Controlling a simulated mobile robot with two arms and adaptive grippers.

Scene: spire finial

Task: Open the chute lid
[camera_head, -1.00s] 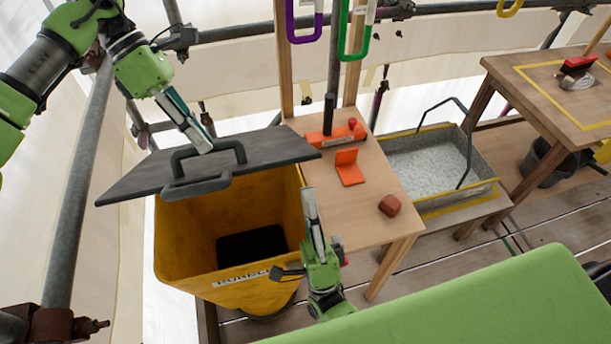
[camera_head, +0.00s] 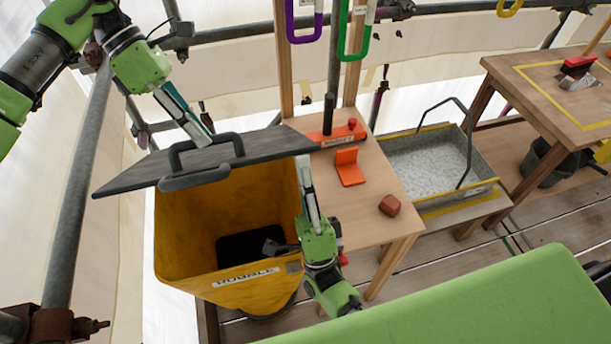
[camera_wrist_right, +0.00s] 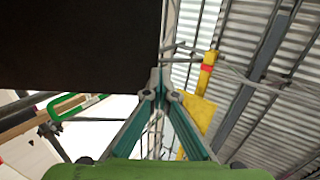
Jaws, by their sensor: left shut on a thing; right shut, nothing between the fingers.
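The chute (camera_head: 185,240) is a yellow, tapered bin with a dark opening inside. Its dark grey lid (camera_head: 130,177) is tilted up, with the bin's interior showing below. My left gripper (camera_head: 208,143) is shut on the lid's dark handle (camera_head: 178,150), above the lid. My right gripper (camera_head: 304,160) is shut and empty at the lid's right end, by the bin's right rim; whether it touches the lid I cannot tell. In the right wrist view its fingertips (camera_wrist_right: 158,78) meet beside a large dark panel (camera_wrist_right: 75,40), apparently the lid's underside.
A wooden table (camera_head: 370,215) right of the bin holds an orange tool (camera_head: 337,135), an orange bracket (camera_head: 348,167) and a red-brown block (camera_head: 390,205). A grey tray (camera_head: 430,165) stands beyond. A scaffold pole (camera_head: 75,190) runs along the left.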

